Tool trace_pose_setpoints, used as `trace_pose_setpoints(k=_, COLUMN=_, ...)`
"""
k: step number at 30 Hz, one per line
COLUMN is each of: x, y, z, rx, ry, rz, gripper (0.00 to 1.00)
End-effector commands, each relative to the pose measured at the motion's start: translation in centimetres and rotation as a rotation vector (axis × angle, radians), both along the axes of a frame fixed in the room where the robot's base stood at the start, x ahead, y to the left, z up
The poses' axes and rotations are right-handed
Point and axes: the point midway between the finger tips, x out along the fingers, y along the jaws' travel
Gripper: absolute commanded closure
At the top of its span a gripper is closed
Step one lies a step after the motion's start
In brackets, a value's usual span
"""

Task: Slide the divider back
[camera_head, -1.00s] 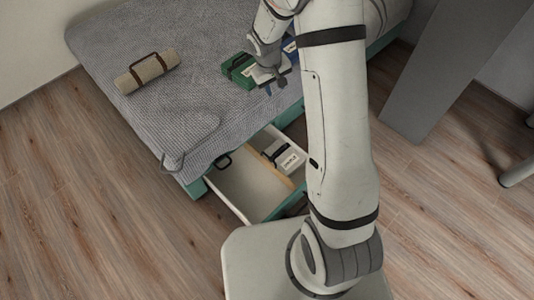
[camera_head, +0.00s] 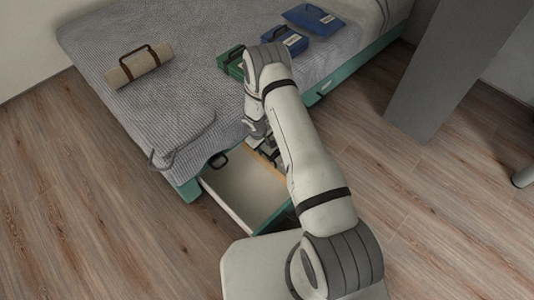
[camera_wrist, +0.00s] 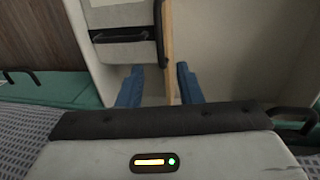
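The divider is a light wooden strip (camera_wrist: 168,45) across the open drawer; its left part also shows in the head view (camera_head: 266,166). The drawer (camera_head: 232,211) is pulled out from under the bed. In the wrist view, my gripper (camera_wrist: 160,68) is open, its two blue fingers apart. The divider passes between them in the picture, nearer the right finger. I cannot tell whether the fingertips are down beside it or still above it. A white case with a black handle (camera_wrist: 120,18) lies in the drawer, left of the divider and close to it. My arm hides much of this in the head view.
On the bed (camera_head: 150,115) are a green case (camera_head: 230,63), blue cases (camera_head: 290,40) (camera_head: 313,19) and a beige roll with a brown strap (camera_head: 138,65). A grey panel (camera_head: 440,70) stands at the right. The drawer's other compartment (camera_head: 240,185) looks empty.

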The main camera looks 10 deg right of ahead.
Motion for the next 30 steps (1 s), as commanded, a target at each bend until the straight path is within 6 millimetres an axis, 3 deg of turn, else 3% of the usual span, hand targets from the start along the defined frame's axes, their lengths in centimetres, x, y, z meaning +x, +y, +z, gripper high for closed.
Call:
trace_pose_setpoints(k=6, x=0.3, y=-0.6, z=-3.9, rx=0.0, ry=0.001, rz=0.0, gripper=0.68)
trace_pose_setpoints(k=12, x=0.6, y=-0.9, z=-5.9, rx=0.001, ry=0.0, rz=0.0, gripper=0.68)
trace_pose_setpoints(k=23, x=0.7, y=-1.0, z=-6.3, rx=0.001, ry=0.001, rz=0.0, gripper=0.68)
trace_pose_setpoints(k=30, x=0.7, y=-1.0, z=-6.2, rx=0.001, ry=0.001, rz=0.0, gripper=0.88)
